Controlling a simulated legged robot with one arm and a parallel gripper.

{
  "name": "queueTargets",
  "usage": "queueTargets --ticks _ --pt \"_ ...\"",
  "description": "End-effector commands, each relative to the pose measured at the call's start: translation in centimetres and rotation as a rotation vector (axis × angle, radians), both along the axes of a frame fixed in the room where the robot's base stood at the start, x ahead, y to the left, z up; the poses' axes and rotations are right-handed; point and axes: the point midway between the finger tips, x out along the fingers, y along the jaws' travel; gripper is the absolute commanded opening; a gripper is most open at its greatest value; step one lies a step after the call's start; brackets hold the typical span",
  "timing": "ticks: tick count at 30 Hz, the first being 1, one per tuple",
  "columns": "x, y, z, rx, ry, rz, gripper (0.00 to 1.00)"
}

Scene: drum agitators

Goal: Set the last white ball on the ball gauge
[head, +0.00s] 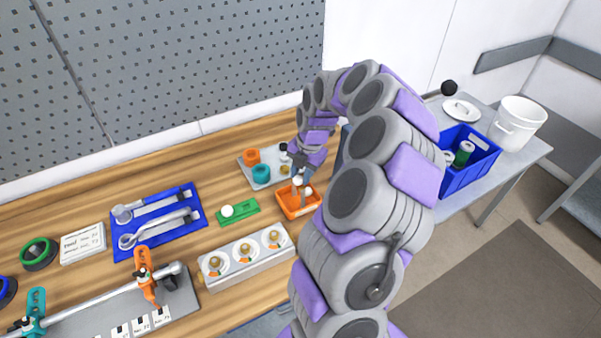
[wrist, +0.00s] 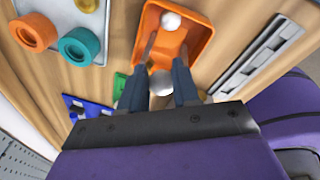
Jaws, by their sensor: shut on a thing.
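My gripper (head: 299,186) is low over the small orange tray (head: 287,206), fingers pointing down. A white ball (wrist: 161,83) is pinched between its fingers, up from the tips, in the wrist view. Another white ball (wrist: 171,21) lies in the orange tray in that view, beyond the fingertips. The ball gauge seems to be the green strip (head: 245,210) left of the tray, with a white ball (head: 227,211) at its left end. In the wrist view only a bit of green (wrist: 120,84) shows beside a finger.
A grey plate with orange (head: 251,156) and teal (head: 261,171) rings stands behind the tray. A block with several dials (head: 245,253) is in front. A blue crate (head: 485,153) stands on the right table.

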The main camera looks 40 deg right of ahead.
Motion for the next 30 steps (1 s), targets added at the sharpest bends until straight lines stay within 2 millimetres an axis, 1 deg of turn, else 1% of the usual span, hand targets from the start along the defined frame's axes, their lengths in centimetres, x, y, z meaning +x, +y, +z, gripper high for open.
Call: queueTargets --ticks 1,27,28,30 --pt "-0.36 0.01 -0.52 0.003 0.014 0.004 0.01" --pt "-0.55 -0.19 -1.37 0.010 0.022 0.006 0.01" --pt "-0.56 -0.19 -1.39 0.010 0.022 0.006 0.32" --pt "-0.59 -0.17 -1.45 0.010 0.023 0.006 0.39"
